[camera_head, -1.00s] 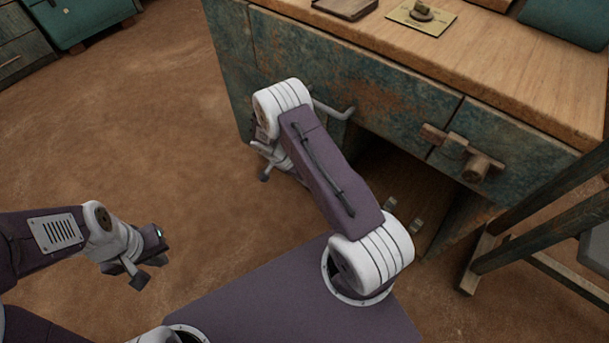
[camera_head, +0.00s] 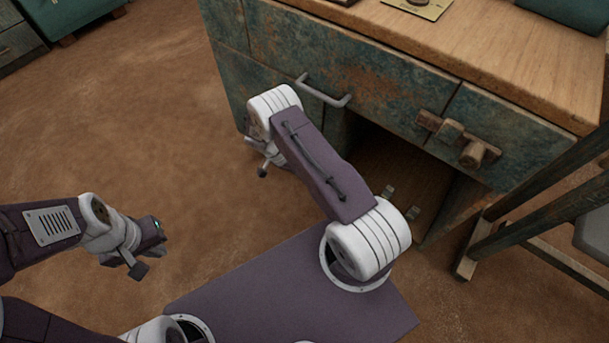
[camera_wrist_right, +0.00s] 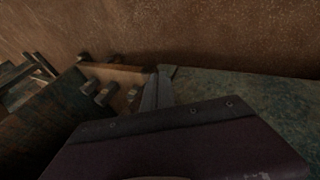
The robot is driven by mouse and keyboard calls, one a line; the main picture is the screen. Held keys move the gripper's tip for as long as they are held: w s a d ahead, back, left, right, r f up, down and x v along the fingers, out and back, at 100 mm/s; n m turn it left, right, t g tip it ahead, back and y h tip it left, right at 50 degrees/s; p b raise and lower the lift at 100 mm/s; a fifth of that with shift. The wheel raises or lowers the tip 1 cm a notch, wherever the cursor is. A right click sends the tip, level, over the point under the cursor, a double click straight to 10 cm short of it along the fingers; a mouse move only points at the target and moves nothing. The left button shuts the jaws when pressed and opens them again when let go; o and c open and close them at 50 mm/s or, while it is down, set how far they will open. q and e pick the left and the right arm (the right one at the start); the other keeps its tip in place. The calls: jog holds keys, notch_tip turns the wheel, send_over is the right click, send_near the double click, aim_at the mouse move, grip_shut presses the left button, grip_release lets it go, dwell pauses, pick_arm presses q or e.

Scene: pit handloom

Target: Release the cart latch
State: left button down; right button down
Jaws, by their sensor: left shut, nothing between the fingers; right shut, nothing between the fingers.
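A wooden latch-like fitting (camera_head: 458,139) with a round peg is on the weathered blue-green front of the wooden-topped bench; I cannot tell for sure that it is the cart latch. My left gripper (camera_head: 142,268) is shut and empty over the bare floor at the left, well away from the bench. My right gripper (camera_head: 262,168) is low beside the bench's left front corner, partly hidden by its own wrist. It is shut and empty, apart from the fitting. In the right wrist view, a brown wooden panel (camera_wrist_right: 122,74) with several pegs shows in dim light.
The bench front has a grey bar handle (camera_head: 324,92) and an open bay below with small pegs (camera_head: 388,191). A dark timber frame (camera_head: 540,195) stands at the right. A teal chest (camera_head: 68,14) is at the upper left. The brown floor (camera_head: 130,120) at left is clear.

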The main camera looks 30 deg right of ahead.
jog(key=shift+r+p, duration=0.4)
jog(key=shift+r, duration=0.25)
jog(key=p+v, duration=0.4)
jog(key=v, duration=0.5)
jog(key=shift+r, duration=0.1)
